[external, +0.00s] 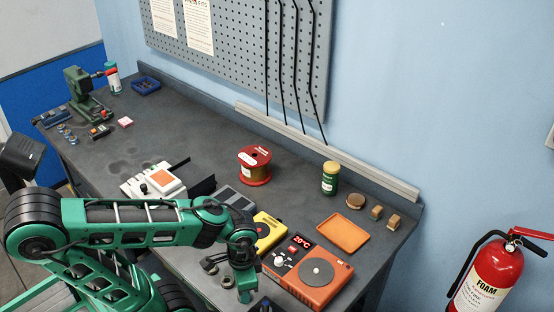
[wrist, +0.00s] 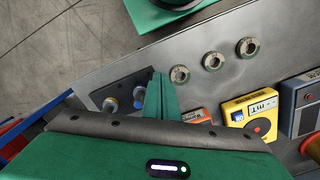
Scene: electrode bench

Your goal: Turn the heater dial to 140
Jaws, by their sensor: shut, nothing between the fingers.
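The heater (external: 318,290) is an orange box at the front right of the bench in the external view. Its red display (external: 301,241) reads 20°C. A pale dial (external: 279,262) sits on its left part, beside a round grey plate (external: 316,270). The dial's pointer is too small to read. My gripper (external: 244,294) points down just left of the heater, apart from the dial. In the wrist view my gripper (wrist: 160,88) is shut and empty. An orange edge (wrist: 195,116), probably the heater, shows behind it, mostly hidden; the dial is not visible there.
A yellow meter (external: 269,230) stands close behind the heater, and it also shows in the wrist view (wrist: 250,108). Several metal rings (wrist: 212,60) lie near my gripper. A dark panel with knobs (wrist: 110,104) lies at the front edge. An orange tray (external: 344,232) lies behind the heater.

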